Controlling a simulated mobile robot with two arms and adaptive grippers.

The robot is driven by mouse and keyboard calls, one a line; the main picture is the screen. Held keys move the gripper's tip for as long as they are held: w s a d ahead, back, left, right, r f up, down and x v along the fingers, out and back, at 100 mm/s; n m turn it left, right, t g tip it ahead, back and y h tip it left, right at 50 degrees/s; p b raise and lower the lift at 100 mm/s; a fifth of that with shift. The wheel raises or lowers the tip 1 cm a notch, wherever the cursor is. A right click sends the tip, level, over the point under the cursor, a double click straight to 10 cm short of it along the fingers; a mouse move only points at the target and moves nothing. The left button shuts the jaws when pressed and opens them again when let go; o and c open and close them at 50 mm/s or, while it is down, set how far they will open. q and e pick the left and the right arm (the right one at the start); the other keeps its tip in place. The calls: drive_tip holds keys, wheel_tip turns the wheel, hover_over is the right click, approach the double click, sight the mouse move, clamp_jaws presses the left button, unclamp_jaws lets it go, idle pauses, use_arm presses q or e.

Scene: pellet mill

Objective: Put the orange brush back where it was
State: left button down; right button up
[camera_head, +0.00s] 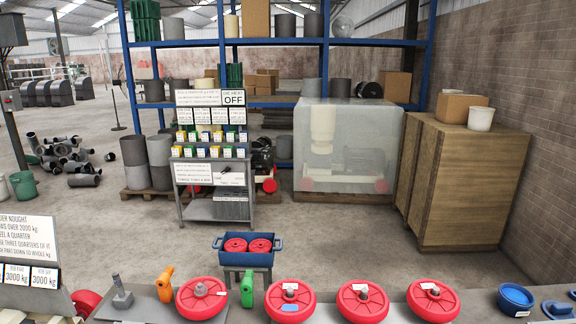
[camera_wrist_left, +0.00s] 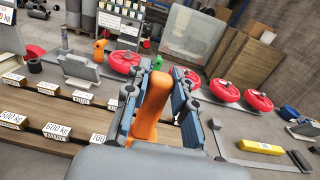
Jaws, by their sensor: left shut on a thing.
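My left gripper (camera_wrist_left: 155,95) is shut on the orange brush (camera_wrist_left: 150,108) in the left wrist view. Only its smooth orange body shows between the fingers; its far end is hidden. The held brush is above or before the bench, and I cannot tell the exact gap. An orange upright tool (camera_head: 165,285) stands on the bench in the head view, left of a red wheel (camera_head: 201,298); it also shows in the left wrist view (camera_wrist_left: 100,50). A green tool (camera_head: 247,289) stands right of that wheel. Neither gripper shows in the head view.
Several red wheels (camera_head: 290,300) line the bench, with a blue bowl (camera_head: 515,298) at the right. A blue bin (camera_head: 248,252) with two red wheels stands behind. Weight-labelled slats (camera_wrist_left: 57,131) lie left in the wrist view; a yellow block (camera_wrist_left: 260,147) lies right.

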use_arm(q)
wheel_tip(320, 180, down, 10)
drive_tip(key=b, duration=0.8)
drive_tip(key=shift+w+r, duration=0.1)
drive_tip(key=shift+r, duration=0.2)
